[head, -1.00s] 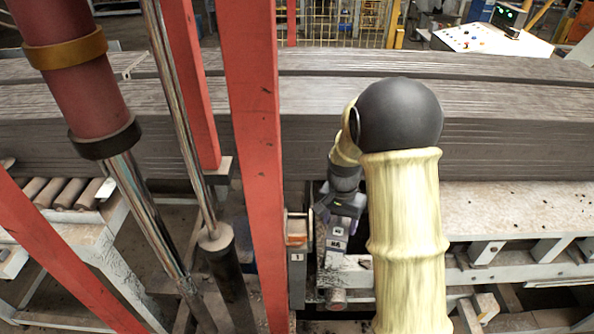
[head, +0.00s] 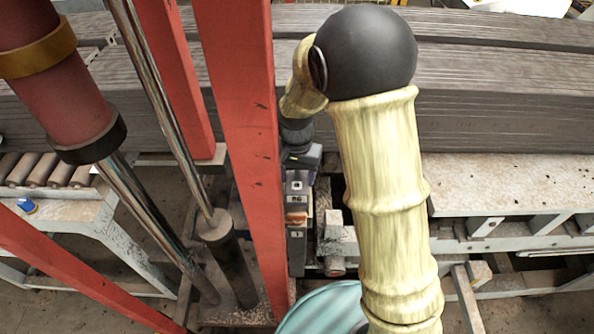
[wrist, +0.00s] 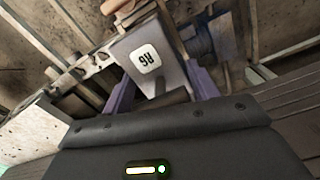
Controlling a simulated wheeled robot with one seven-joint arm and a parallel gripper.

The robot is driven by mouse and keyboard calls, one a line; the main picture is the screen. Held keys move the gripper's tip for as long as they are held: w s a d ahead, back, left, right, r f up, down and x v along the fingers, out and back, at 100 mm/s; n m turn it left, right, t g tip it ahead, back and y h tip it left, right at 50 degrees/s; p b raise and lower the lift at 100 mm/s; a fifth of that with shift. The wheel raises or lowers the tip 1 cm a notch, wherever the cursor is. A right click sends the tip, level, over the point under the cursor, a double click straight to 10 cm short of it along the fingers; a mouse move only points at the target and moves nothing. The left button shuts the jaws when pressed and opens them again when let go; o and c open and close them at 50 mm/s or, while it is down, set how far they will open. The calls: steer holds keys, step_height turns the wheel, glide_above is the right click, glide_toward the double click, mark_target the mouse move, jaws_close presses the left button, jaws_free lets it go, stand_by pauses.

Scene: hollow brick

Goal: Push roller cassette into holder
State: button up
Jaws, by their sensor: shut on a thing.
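The roller cassette (head: 297,185), a grey block labelled R6, shows beside the red post in the head view. It also shows in the wrist view (wrist: 143,52), between the purple fingers of my gripper (wrist: 162,82). My gripper (head: 300,168) is shut on the cassette. The holder (head: 297,245), a grey upright part with a small number label, stands directly in front of and in line with the cassette, with an orange piece at its top. I cannot tell how far the cassette sits in the holder. The far end of the cassette is hard to make out.
A red post (head: 240,130) stands close left of the cassette. Long grey brick columns (head: 500,95) lie behind, with a pale machine bed (head: 510,185) at right. A teal rounded object (head: 325,310) shows at the bottom.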

steer(key=shift+f+b, duration=0.8)
steer(key=shift+f, duration=0.2)
steer(key=shift+d+f+b, duration=0.1)
steer(key=shift+f+b, duration=0.55)
steer(key=shift+f, duration=0.3)
stand_by(0.5)
steer(key=shift+w+f+b, duration=0.1)
steer(key=shift+f+b, duration=0.4)
steer(key=shift+f, duration=0.35)
stand_by(0.4)
steer(key=shift+s+f, duration=0.15)
steer(key=shift+s, duration=0.1)
steer(key=shift+w+f, duration=0.15)
steer(key=shift+f, duration=0.05)
steer(key=shift+f+b, duration=0.35)
steer(key=shift+b, duration=0.15)
steer(key=o, duration=1.4)
